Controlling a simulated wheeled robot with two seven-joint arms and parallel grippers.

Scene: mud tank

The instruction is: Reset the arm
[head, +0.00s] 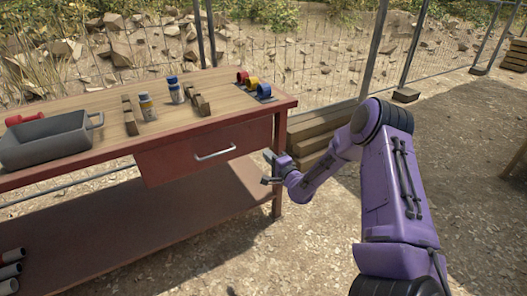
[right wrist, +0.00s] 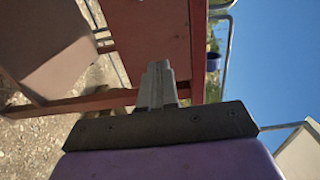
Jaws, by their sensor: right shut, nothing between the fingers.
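My right arm is purple and reaches in from the right in the head view. Its gripper (head: 270,170) is beside the front right corner of the red workbench (head: 284,106), near the drawer (head: 205,155) and apart from its handle. In the right wrist view the gripper's fingers (right wrist: 158,80) are together, with nothing between them, and point toward the red bench. My left gripper is in neither view.
On the bench stand a grey bin (head: 45,140), wooden blocks (head: 130,115), small bottles (head: 147,106) and coloured rings (head: 252,84). Stacked timber (head: 318,125) lies right of the bench. A wire fence runs behind. Open gravel lies in front.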

